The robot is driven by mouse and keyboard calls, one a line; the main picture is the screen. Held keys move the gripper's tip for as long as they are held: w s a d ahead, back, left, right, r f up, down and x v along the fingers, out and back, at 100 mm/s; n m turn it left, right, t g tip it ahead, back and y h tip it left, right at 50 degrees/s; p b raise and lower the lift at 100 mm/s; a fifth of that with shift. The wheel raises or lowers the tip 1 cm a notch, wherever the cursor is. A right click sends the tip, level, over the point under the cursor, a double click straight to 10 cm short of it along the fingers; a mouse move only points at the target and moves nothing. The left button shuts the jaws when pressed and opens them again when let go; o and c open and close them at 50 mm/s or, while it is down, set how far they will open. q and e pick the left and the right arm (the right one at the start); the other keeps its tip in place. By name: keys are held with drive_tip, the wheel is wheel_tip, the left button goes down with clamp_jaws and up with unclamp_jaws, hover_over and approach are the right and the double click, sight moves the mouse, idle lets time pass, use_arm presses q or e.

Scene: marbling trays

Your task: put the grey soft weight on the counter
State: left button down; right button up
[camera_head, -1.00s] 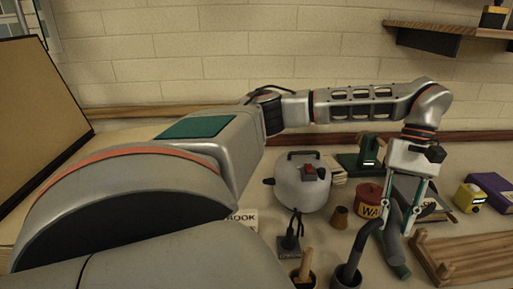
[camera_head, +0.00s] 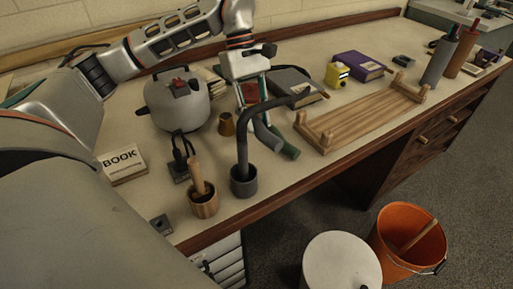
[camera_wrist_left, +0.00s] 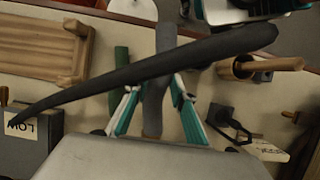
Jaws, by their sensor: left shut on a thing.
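My left gripper (camera_head: 256,108) is shut on the grey soft weight (camera_head: 267,138), a plain grey, bar-like piece that slants down from between its fingers. In the left wrist view, the weight (camera_wrist_left: 152,118) runs between the two teal-and-white fingers (camera_wrist_left: 157,108). Its lower end is close to the counter (camera_head: 225,190); I cannot tell whether it touches. A green roll (camera_head: 289,151) lies right beside it. A dark bent rod from a grey cup crosses in front of the gripper and hides part of the weight. My right gripper is not in view.
The grey cup (camera_head: 243,183) and a wooden mortar (camera_head: 204,205) stand near the front edge. A kettle (camera_head: 176,103) is left of the gripper. A dark book (camera_head: 292,82) lies behind it, a wooden rack (camera_head: 360,118) to its right. An orange bucket (camera_head: 385,240) stands on the floor.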

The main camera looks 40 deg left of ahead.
use_arm(q)
wheel_tip(320, 180, down, 6)
drive_tip(key=shift+r+b, duration=0.1)
drive_tip(key=shift+b, duration=0.3)
drive_tip(key=shift+f, duration=0.5)
wheel_tip(320, 180, down, 4)
drive_tip(key=shift+r+b, duration=0.1)
drive_tip(key=shift+b, duration=0.25)
drive_tip(key=c, duration=1.7)
unclamp_jaws()
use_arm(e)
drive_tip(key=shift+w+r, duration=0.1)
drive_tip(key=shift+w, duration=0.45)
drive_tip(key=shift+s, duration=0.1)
